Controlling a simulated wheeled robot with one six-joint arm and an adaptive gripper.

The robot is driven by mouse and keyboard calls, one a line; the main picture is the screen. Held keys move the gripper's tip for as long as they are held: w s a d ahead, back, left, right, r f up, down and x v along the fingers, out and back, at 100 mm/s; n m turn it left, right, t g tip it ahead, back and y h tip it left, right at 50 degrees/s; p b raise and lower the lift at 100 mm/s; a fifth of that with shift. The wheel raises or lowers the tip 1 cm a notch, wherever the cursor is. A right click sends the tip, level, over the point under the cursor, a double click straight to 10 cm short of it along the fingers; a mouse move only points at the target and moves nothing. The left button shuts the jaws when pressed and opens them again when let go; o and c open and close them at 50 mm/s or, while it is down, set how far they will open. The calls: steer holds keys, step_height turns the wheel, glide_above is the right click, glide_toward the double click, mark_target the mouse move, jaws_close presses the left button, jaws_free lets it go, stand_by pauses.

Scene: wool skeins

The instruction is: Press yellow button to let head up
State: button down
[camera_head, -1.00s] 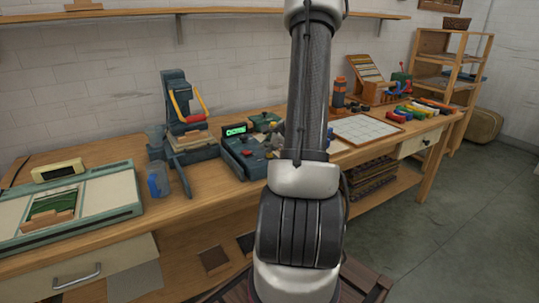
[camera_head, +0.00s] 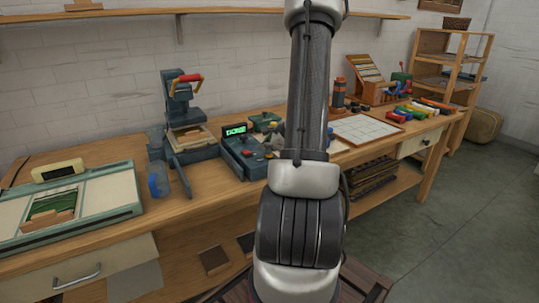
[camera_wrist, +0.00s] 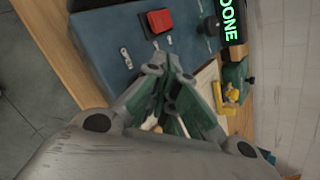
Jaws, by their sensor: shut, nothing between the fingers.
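The blue control box (camera_head: 238,158) stands on the bench, with a lit green display (camera_head: 235,129). In the wrist view the display (camera_wrist: 231,18) reads DONE, and a red button (camera_wrist: 159,20) sits on the box (camera_wrist: 112,38). The press (camera_head: 176,100) is left of the box, its head raised and its red handle (camera_head: 187,79) high. My gripper (camera_wrist: 164,62) is shut and empty, its tips over the box near the red button. I cannot make out a yellow button on the box; the fingers hide part of it. A small yellow piece (camera_wrist: 232,93) shows right of the fingers.
A blue cup (camera_head: 158,182) stands by the press. A green-and-cream device (camera_head: 110,205) lies at the left with a small yellow clock-like unit (camera_head: 58,170). A white grid board (camera_head: 365,129) and coloured skeins (camera_head: 425,110) lie to the right.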

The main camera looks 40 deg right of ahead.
mark_target(267, 155)
steer(key=shift+r, duration=0.75)
steer(key=shift+r, duration=2.5)
